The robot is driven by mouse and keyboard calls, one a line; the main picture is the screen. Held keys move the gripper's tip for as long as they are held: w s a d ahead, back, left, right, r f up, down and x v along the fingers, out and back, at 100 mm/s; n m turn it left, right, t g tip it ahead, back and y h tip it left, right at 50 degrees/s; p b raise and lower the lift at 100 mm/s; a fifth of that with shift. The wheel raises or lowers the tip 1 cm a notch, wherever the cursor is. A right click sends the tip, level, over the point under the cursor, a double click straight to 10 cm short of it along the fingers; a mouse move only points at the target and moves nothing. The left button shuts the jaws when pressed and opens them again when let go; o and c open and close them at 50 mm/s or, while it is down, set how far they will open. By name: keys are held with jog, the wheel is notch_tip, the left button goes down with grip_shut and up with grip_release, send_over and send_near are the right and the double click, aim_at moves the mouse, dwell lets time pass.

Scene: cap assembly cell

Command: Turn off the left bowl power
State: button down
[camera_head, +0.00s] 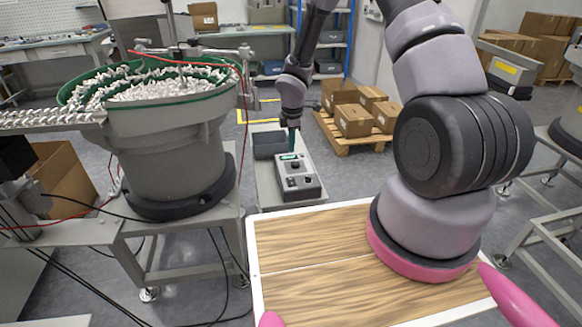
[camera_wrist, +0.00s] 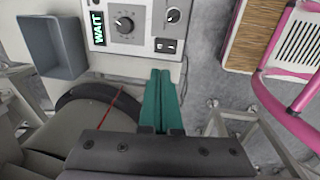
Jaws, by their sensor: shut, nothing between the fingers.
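The left bowl feeder (camera_head: 165,140) is a large grey drum with a green-rimmed bowl full of pale parts. Its likely control box (camera_head: 305,190) is grey and stands on a narrow stand to the feeder's right. In the wrist view the box (camera_wrist: 133,46) shows a lit green "WAIT" display (camera_wrist: 97,28), a large knob (camera_wrist: 123,23), a smaller dial (camera_wrist: 172,15) and a dark rocker switch (camera_wrist: 166,46). My gripper (camera_wrist: 162,72) has green fingers pressed together, empty, with tips just below the switch in the picture. In the head view, my gripper (camera_head: 292,149) is at the box's far end.
A dark grey open bin (camera_head: 268,145) stands beside the box; it also shows in the wrist view (camera_wrist: 52,46). A red cable (camera_head: 243,100) hangs along the feeder. Cardboard boxes (camera_head: 353,120) sit on a pallet behind. Floor shows right of the stand.

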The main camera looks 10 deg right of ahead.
aim_at(290, 179)
jog(key=f, duration=0.4)
jog(key=w+f, duration=0.1)
jog(key=f, duration=0.9)
jog(key=shift+w, duration=0.35)
